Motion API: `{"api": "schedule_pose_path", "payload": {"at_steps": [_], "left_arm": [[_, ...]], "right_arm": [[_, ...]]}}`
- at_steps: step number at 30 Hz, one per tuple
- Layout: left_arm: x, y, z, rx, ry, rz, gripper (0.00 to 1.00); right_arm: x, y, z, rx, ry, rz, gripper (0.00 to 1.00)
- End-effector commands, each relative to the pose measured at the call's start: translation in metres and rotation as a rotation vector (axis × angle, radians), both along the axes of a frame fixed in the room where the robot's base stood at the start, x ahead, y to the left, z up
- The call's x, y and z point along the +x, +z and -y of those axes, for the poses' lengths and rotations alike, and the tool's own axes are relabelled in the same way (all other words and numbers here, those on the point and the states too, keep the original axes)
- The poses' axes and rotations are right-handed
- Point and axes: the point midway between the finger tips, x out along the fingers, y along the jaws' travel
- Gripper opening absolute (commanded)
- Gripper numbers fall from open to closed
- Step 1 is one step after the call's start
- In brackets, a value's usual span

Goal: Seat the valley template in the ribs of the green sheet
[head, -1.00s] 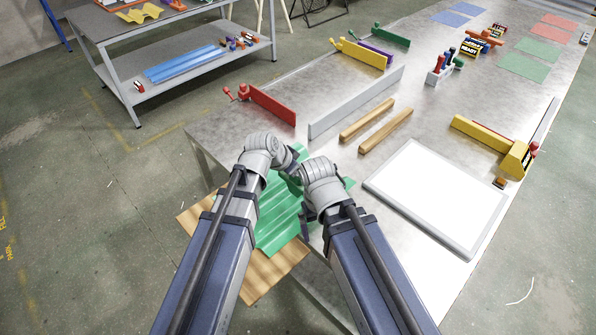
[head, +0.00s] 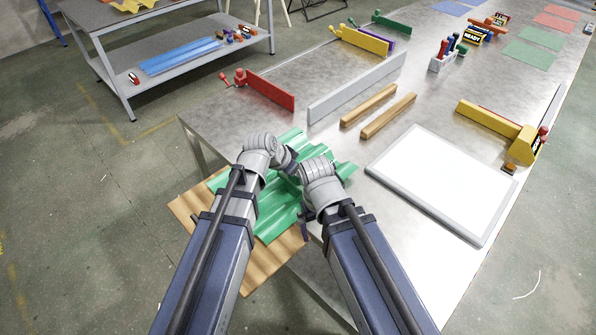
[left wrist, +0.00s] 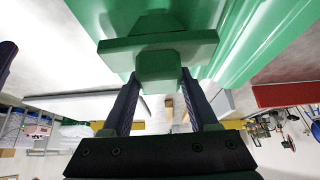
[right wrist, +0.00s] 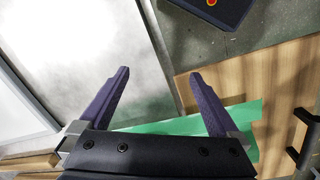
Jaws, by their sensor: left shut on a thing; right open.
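The green corrugated sheet (head: 275,215) lies on a wooden board (head: 252,268) at the near left end of the table, partly hidden by my arms. My left gripper (left wrist: 160,82) is shut on the block-shaped grip of a green piece (left wrist: 190,43), which I take for the valley template. The sheet's ribs (left wrist: 262,35) show behind it in the left wrist view. I cannot tell whether the template touches the ribs. My right gripper (right wrist: 160,76) is open and empty, with a green sheet edge (right wrist: 185,125) behind its fingers in the right wrist view.
A white panel (head: 440,180) lies to the right. Two wooden bars (head: 388,115), a grey upright strip (head: 355,88) and a red plate (head: 270,92) stand or lie beyond the sheet. A yellow tool (head: 490,120) is at the right. Bare table lies between them.

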Motion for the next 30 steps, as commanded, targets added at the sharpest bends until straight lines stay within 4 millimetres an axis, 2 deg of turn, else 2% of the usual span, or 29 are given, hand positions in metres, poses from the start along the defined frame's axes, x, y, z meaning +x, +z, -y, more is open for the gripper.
{"api": "schedule_pose_path", "payload": {"at_steps": [3,26,27,30], "left_arm": [[0.0001,-0.0075,0.0001,0.000,0.000,0.000,0.00],[0.0001,-0.0117,0.0001,0.000,0.000,0.000,0.00],[0.0001,-0.0112,0.0001,0.000,0.000,0.000,0.62],[0.0001,-0.0109,0.0001,0.000,0.000,0.000,0.73]], "right_arm": [[0.0000,-0.0075,0.0000,0.000,0.000,0.000,0.97],[0.0000,-0.0118,0.0000,0.000,0.000,0.000,0.97],[0.0000,-0.0113,0.0000,0.000,0.000,0.000,0.97],[0.0000,-0.0110,0.0001,0.000,0.000,0.000,0.97]]}}
